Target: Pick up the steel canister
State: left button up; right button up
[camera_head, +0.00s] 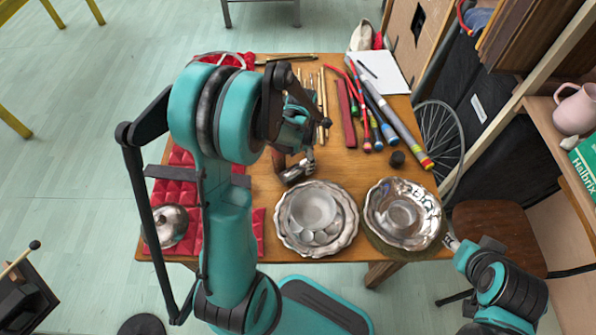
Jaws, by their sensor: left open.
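No object is clearly recognisable as the steel canister; my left arm hides part of the table. A round shiny metal piece with a knob (168,226) sits on the red quilted cloth (258,222) at the table's left; I cannot tell if it is the canister or a lid. My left gripper (297,171) is open over the middle of the table, behind the left scalloped metal dish (284,236), and nothing shows held. My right gripper (451,241) is at the table's right front edge, beside the right metal dish (427,220); its jaws are too small to read.
The left dish carries a metal bowl (312,207). Mallets, coloured tubes (398,124) and a red bar (346,113) lie at the back right, near white paper (381,72). A spoked wheel (440,137) and shelves with a pink jug (574,109) stand to the right.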

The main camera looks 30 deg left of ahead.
aim_at(301, 165)
pick_arm(q)
notch_tip(301, 165, down, 4)
jog(key=shift+w+f+b, duration=0.1)
jog(key=shift+f+b, duration=0.1)
jog(key=shift+b, duration=0.75)
jog(key=shift+r, duration=0.1)
jog(key=shift+c, duration=0.6)
jog(key=c, duration=1.2)
jog(key=shift+o, duration=0.2)
jog(key=shift+r, duration=0.1)
notch_tip(301, 165, up, 28)
jog(key=p, duration=1)
jog(key=shift+p, duration=0.3)
